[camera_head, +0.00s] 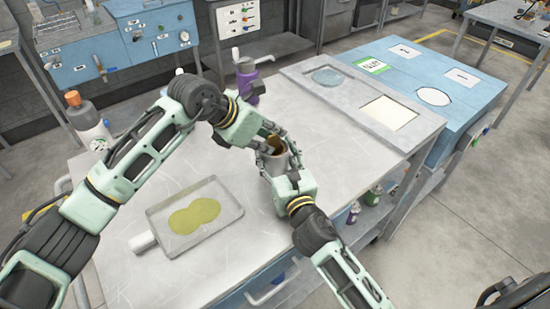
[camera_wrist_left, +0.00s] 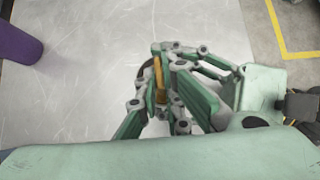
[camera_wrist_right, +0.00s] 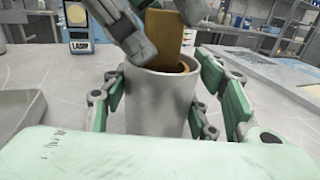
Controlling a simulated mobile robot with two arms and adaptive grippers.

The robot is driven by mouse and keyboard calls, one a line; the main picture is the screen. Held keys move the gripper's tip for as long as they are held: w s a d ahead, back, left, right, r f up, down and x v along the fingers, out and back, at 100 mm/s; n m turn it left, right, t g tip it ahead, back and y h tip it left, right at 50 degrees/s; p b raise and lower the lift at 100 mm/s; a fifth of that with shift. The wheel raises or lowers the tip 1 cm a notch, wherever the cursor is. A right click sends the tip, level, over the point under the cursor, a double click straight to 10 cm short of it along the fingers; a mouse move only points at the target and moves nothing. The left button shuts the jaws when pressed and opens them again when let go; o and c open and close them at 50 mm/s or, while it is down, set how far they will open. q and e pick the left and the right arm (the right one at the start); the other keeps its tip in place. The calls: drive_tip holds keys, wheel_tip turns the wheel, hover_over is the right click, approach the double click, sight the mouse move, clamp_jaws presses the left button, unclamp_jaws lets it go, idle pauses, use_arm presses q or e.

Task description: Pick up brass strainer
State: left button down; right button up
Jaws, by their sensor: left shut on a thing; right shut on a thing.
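A grey cylindrical cup (camera_wrist_right: 160,105) stands upright on the table, between the fingers of my right gripper (camera_head: 282,168), which is shut on it. The brass strainer (camera_wrist_right: 163,40) shows as a flat brass piece rising above the cup's rim, with more brass inside the mouth. My left gripper (camera_head: 268,134) is above the cup and shut on the brass piece, which also shows in the left wrist view (camera_wrist_left: 160,78). The strainer's lower part is hidden in the cup. In the head view the fingers cover much of both.
A metal tray (camera_head: 232,211) with a yellow-green puddle lies left of the cup. A purple bottle (camera_head: 247,82) stands behind my left gripper. A blue bench (camera_head: 455,105) adjoins at the right.

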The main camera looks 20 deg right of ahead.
sight(276, 144)
drive_tip(key=shift+d, duration=0.1)
